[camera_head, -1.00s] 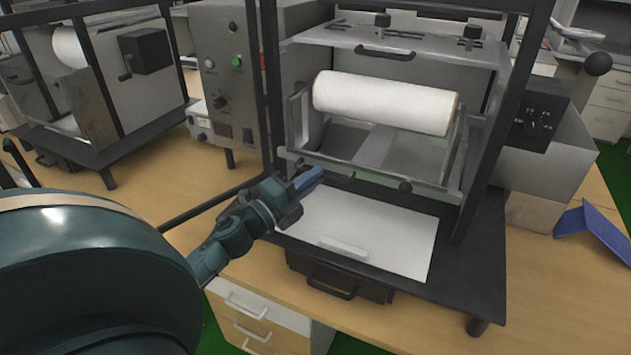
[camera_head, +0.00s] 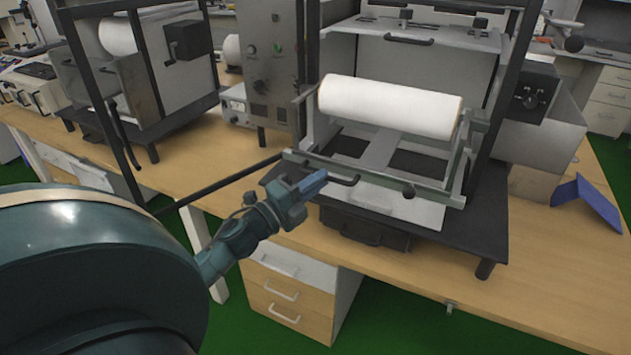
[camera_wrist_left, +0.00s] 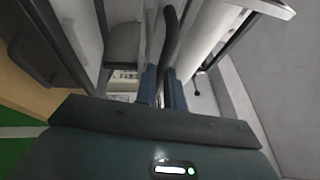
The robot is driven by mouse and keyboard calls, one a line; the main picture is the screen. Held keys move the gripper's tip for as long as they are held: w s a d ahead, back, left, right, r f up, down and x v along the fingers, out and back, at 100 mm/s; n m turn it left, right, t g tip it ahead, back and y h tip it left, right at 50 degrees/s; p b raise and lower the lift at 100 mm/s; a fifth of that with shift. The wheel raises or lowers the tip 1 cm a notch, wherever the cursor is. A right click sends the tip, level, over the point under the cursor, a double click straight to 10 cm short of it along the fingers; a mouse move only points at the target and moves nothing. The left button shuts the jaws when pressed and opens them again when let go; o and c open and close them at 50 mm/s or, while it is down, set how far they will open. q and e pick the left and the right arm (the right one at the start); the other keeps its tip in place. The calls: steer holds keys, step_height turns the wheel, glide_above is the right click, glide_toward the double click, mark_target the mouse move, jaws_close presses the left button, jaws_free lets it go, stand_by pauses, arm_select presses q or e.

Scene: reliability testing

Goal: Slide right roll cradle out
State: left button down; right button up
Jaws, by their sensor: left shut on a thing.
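The right roll cradle (camera_head: 372,177) is a grey metal frame that carries a white roll (camera_head: 390,107). It sits partly out of the front of the right machine, over its dark base shelf. My left gripper (camera_head: 322,182) is at the left of the cradle's front bar, shut on the black handle (camera_head: 345,181) there. In the left wrist view the dark handle (camera_wrist_left: 171,40) runs between the two fingers (camera_wrist_left: 163,88). The fingertips are partly hidden in the head view. My right gripper is not in view.
Dark upright posts (camera_head: 505,95) frame the machine. A control box with knobs (camera_head: 268,68) stands to its left, and another roll machine (camera_head: 165,65) further left. A blue angled piece (camera_head: 588,200) lies on the wooden table (camera_head: 545,265) at right. The table in front is clear.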

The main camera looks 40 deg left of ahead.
arm_select(q)
steer(key=shift+s+d, duration=0.1)
steer(key=shift+s, duration=0.3)
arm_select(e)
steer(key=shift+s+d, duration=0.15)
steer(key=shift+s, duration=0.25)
arm_select(q)
steer(key=c, duration=1.5)
jaws_free()
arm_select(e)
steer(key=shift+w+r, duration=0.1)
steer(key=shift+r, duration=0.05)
arm_select(q)
steer(key=b+v, duration=0.2)
steer(key=v, duration=1.1)
steer(key=shift+b, duration=0.3)
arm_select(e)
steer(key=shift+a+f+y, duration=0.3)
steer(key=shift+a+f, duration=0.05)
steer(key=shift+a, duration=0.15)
